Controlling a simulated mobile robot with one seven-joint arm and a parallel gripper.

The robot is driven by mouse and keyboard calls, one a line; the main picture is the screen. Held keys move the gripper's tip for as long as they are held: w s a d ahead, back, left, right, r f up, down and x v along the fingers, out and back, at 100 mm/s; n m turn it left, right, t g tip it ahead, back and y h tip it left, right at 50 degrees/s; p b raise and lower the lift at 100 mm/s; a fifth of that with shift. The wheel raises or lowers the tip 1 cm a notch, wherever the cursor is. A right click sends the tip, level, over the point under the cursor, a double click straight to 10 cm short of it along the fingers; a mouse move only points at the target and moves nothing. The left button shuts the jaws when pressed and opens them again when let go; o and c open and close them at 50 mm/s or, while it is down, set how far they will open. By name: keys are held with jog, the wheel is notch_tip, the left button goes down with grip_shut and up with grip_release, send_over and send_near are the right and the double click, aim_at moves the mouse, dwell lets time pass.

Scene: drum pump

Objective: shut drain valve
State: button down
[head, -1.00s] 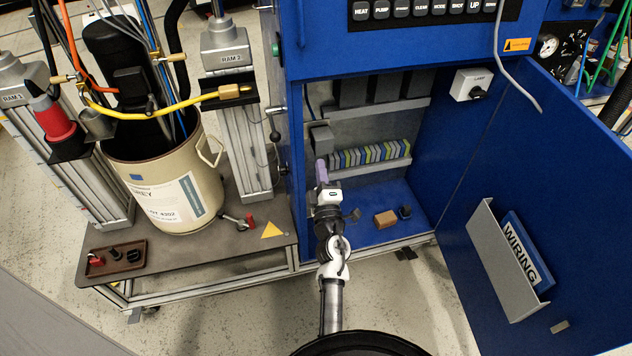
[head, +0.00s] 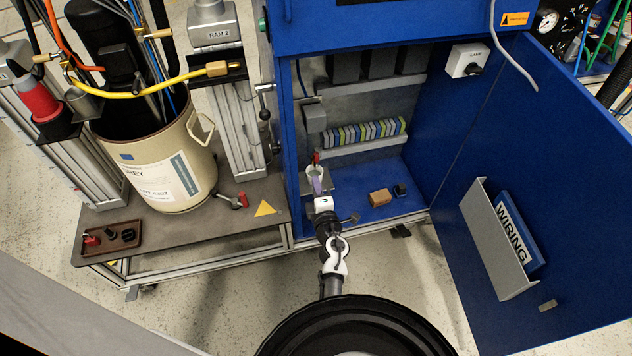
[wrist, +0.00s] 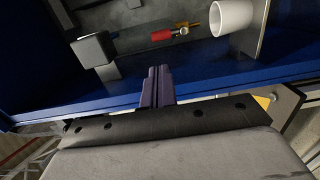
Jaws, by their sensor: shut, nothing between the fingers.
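A small valve with a red handle (head: 316,157) sits at the left inside the open blue cabinet, above a white cup (head: 315,173). In the wrist view the red handle (wrist: 162,35) points left from a brass fitting (wrist: 187,27), with the white cup (wrist: 231,18) to its right. My gripper (head: 317,187) has purple fingers, shut and empty, in front of the cup in the head view. In the wrist view my gripper (wrist: 157,85) is at the cabinet's front edge, apart from the handle. The gripper partly hides the cup in the head view.
Another red-handled fitting (head: 240,200) lies on the bench beside the drum (head: 160,165). An orange-brown block (head: 380,197) and a small dark part (head: 400,190) are on the cabinet floor. The open cabinet door (head: 535,170) stands at the right.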

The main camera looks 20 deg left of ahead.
aim_at(316, 159)
jog(key=x, duration=0.8)
jog(key=shift+b, duration=0.45)
